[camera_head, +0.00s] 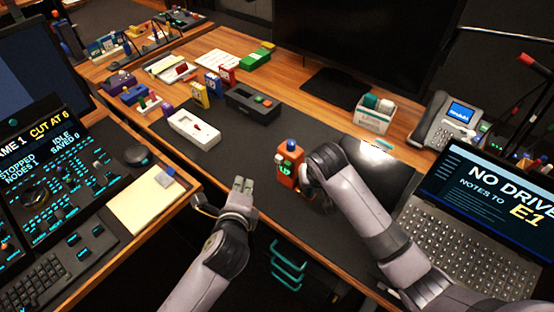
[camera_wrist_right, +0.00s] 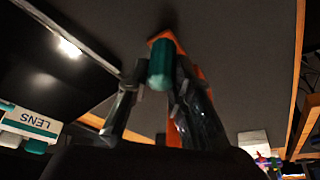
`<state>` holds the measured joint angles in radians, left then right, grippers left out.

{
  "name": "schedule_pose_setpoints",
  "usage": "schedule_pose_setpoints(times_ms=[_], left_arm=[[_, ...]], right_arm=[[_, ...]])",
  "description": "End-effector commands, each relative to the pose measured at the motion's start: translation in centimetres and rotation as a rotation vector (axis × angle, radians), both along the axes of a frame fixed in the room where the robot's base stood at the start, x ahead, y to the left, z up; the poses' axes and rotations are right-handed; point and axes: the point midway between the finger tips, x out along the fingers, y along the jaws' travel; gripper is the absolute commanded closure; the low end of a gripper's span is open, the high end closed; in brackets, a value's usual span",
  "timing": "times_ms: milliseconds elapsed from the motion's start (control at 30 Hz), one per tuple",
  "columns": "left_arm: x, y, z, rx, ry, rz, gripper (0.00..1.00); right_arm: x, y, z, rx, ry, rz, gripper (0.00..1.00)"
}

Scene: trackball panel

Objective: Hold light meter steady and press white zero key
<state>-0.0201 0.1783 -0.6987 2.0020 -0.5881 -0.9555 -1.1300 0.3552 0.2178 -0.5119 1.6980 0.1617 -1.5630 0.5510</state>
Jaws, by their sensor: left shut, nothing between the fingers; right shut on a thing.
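The light meter is an orange handheld device (camera_head: 287,174) with a blue dome on top and a small green display. It stands upright on the dark desk mat near its front edge. My right gripper (camera_head: 308,180) is shut on it from the right side. Small pale marks show on the meter's front, but I cannot make out the white zero key.
A white device (camera_head: 193,128) and a dark box with buttons (camera_head: 252,102) lie on the mat behind my left gripper. A laptop (camera_head: 470,230) stands at the right, a phone (camera_head: 447,122) behind it. The mat between the white device and the meter is clear.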

Motion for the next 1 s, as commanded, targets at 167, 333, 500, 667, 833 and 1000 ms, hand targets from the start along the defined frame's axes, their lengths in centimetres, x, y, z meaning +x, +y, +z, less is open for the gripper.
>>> schedule_pose_setpoints(times_ms=[167, 333, 500, 667, 833, 1000], left_arm=[[1.8, -2.0, 0.1, -0.002, -0.001, -0.001, 1.0], [3.4, -3.7, 0.1, -0.002, -0.001, -0.002, 1.0], [4.6, -4.9, 0.1, -0.002, 0.0, -0.001, 1.0], [5.1, -5.5, 0.1, -0.002, 0.0, 0.0, 1.0], [5.2, -5.6, 0.0, -0.002, 0.0, -0.001, 1.0], [5.2, -5.5, 0.1, -0.002, 0.0, -0.001, 1.0]], right_arm=[[0.0, 0.0, 0.0, 0.001, -0.001, 0.0, 1.0], [0.0, 0.0, 0.0, 0.0, -0.001, 0.0, 1.0], [0.0, 0.0, 0.0, 0.0, -0.001, 0.0, 1.0], [0.0, 0.0, 0.0, 0.0, -0.001, 0.0, 1.0], [0.0, 0.0, 0.0, 0.0, -0.001, 0.0, 1.0], [0.0, 0.0, 0.0, 0.0, -0.001, 0.0, 1.0]])
